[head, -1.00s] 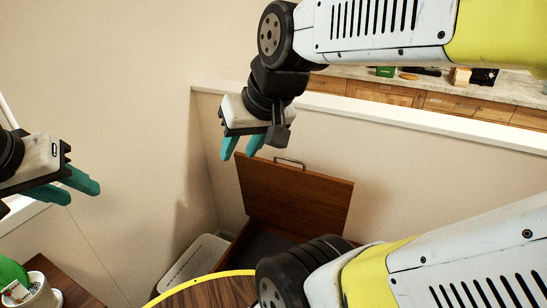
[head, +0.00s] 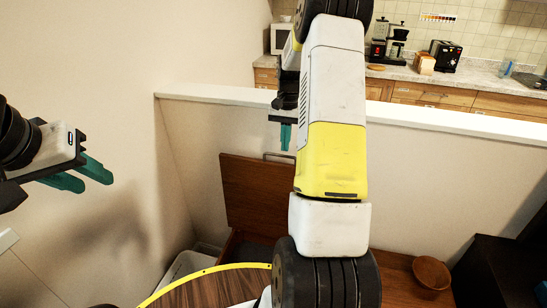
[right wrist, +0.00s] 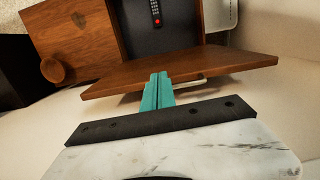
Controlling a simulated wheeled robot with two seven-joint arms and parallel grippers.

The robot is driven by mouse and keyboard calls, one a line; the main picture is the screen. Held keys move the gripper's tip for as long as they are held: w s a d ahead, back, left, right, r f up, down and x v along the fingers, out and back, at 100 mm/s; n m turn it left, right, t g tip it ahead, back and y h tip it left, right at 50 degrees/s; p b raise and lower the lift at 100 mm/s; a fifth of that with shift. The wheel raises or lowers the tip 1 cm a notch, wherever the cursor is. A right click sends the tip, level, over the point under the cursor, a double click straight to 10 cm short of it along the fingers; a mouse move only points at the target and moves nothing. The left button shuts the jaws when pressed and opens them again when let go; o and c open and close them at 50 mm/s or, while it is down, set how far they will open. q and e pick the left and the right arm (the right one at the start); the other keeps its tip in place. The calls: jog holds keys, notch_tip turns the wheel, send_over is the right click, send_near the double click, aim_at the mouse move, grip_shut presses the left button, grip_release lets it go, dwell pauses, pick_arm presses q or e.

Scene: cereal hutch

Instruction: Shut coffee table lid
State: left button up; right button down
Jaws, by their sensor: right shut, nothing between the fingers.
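The brown wooden coffee table lid (head: 250,190) stands raised in the middle of the head view, with a metal handle (head: 279,155) at its top edge. The lid also shows in the right wrist view (right wrist: 225,68), above the open dark compartment (right wrist: 170,35) of the table (right wrist: 80,25). My right gripper (head: 286,138) is shut and empty, by the lid's handle edge. In the right wrist view its teal fingertips (right wrist: 158,80) overlap the lid edge near the handle (right wrist: 192,83); I cannot tell whether they touch. My left gripper (head: 85,177) is open and empty at the left, away from the lid.
A remote (right wrist: 155,12) lies in the compartment. A wooden bowl (head: 431,273) stands on the tabletop to the right. A low wall with a white ledge (head: 430,123) runs behind the lid. A round table with a yellow rim (head: 200,273) is in front. A dark cabinet (head: 495,270) stands at right.

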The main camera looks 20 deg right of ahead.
aim_at(285, 171)
jog(key=f, duration=1.1)
jog(key=shift+s+d+f, duration=0.15)
jog(key=shift+s+f, duration=0.05)
jog(key=shift+s, duration=0.05)
jog(key=shift+s+a, duration=0.25)
jog(key=shift+s+a+f+h, duration=0.15)
jog(key=shift+s+a, duration=0.25)
jog(key=shift+s, duration=0.2)
jog(key=shift+s+a+f+h, duration=0.1)
jog(key=shift+s+a+h, duration=0.05)
jog(key=shift+s+a, duration=0.35)
jog(key=shift+d+r, duration=0.1)
jog(key=shift+r, duration=0.05)
dwell(1.0)
